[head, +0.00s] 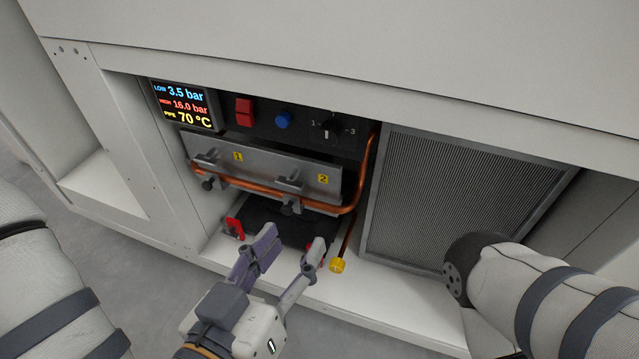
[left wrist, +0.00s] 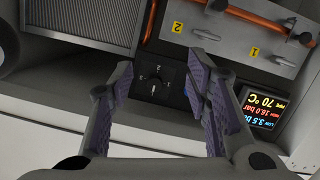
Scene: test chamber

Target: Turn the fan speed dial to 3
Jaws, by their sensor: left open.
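The fan speed dial (head: 330,128) is a black knob with a white line, on the dark panel between the marks 1 and 3. It also shows in the left wrist view (left wrist: 154,85), upside down between the fingers; I cannot tell surely which mark it points to. My left gripper (head: 295,239) is open and empty, low in front of the recess and below the dial in the head view. Its purple-padded fingers (left wrist: 161,63) frame the dial in the wrist view, apart from it. My right gripper is not in view.
Left of the dial are a blue button (head: 284,120), a red switch (head: 244,109) and a display (head: 184,105). A metal plate with clamps (head: 265,172) and a copper pipe (head: 364,172) lie below. A grille (head: 455,195) stands right; a yellow knob (head: 337,265) sits low.

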